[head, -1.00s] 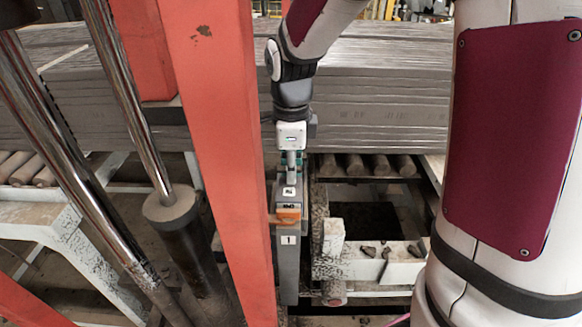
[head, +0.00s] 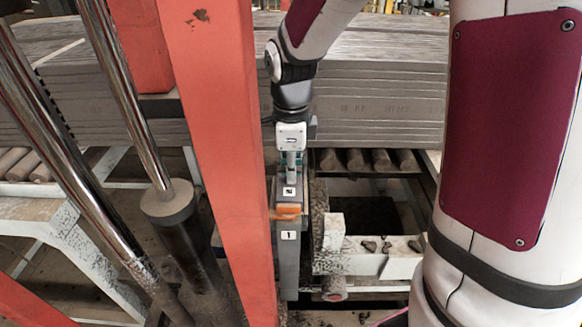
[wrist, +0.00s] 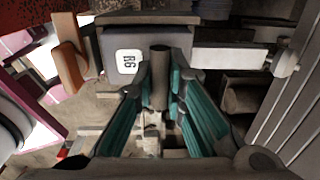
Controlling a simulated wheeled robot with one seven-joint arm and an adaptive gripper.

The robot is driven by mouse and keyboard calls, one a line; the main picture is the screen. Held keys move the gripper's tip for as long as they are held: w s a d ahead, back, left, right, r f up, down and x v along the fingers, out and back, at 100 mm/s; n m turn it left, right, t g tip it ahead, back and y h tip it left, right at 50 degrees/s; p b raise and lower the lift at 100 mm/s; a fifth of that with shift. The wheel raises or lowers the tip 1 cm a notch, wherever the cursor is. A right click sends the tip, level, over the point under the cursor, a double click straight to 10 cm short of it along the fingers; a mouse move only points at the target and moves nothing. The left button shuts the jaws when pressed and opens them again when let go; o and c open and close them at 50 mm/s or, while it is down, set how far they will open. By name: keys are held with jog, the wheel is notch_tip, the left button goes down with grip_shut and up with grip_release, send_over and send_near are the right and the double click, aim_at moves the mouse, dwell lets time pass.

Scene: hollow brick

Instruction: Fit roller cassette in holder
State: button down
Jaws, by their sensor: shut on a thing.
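My gripper (head: 290,178) points down in the head view. Its teal-lined fingers (wrist: 160,82) are shut on the grey post of the roller cassette, which shows in the wrist view (wrist: 160,62). The cassette's grey body (wrist: 158,38) carries a white label; the body also shows below my gripper in the head view (head: 279,188). Directly below it stands the grey holder (head: 289,262), marked "1", with an orange part (head: 287,211) at its top. Cassette and holder look in line, with little or no gap. How deep the cassette sits is hidden.
A red post (head: 222,160) stands close left of the holder and covers part of its left side. A pale frame (head: 375,262) with dark rubble lies to the right. Rollers (head: 358,160) and stacked grey slabs (head: 380,100) are behind. Metal cylinders (head: 125,90) stand at the left.

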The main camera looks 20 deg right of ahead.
jog(key=shift+f, duration=0.5)
jog(key=c, duration=1.6)
grip_release()
jog(key=shift+o, duration=0.2)
notch_tip(320, 180, up, 12)
jog(key=shift+s, duration=0.2)
jog(key=shift+a, duration=0.1)
jog(key=s+r+n+t, duration=0.2)
jog(key=s+n, duration=0.6)
jog(key=n, duration=0.3)
jog(key=s+r+n+t, duration=0.2)
jog(key=s+n+t, duration=0.1)
jog(key=s+n, duration=0.6)
jog(key=shift+d+r+n, duration=0.2)
jog(key=shift+n, duration=1)
